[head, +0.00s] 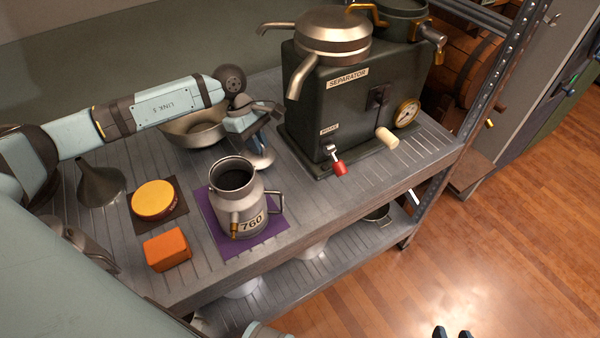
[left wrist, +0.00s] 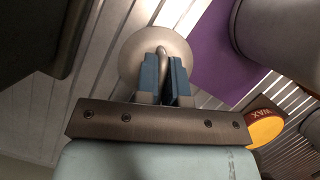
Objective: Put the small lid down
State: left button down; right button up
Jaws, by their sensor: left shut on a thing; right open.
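The small lid (head: 263,160) is a round metal disc with a loop handle. My left gripper (head: 258,141) is shut on that handle, just behind and right of the open milk can marked 760 (head: 250,220). In the left wrist view, the blue fingers (left wrist: 163,75) clasp the loop and the lid (left wrist: 132,62) lies beyond them, over the slatted shelf. I cannot tell whether the lid touches the shelf. The can stands upright, open, on a purple mat (head: 276,246). My right gripper (head: 452,333) shows only its tips at the bottom edge, open and apart.
The dark green separator (head: 345,110) stands right of the lid. A metal bowl (head: 190,132) is behind my left wrist. A funnel (head: 100,185), a yellow wax tin (head: 153,199) and an orange block (head: 167,249) stand left of the can. Bare shelf lies between can and separator.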

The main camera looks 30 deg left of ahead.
pick_arm(q)
jog(key=d, duration=0.3)
jog(key=s+d, duration=0.1)
jog(key=d, duration=0.6)
jog(key=shift+s+f, duration=0.15)
jog(key=shift+s, duration=0.1)
jog(key=d, duration=0.3)
jog(key=shift+s+f, duration=0.25)
jog(key=shift+f, duration=0.35)
jog(key=shift+a, duration=0.1)
jog(key=shift+f+b, duration=0.2)
jog(key=shift+b, duration=0.1)
jog(key=c, duration=1.2)
grip_release()
jog(key=shift+c, duration=0.2)
jog(key=shift+r, duration=0.1)
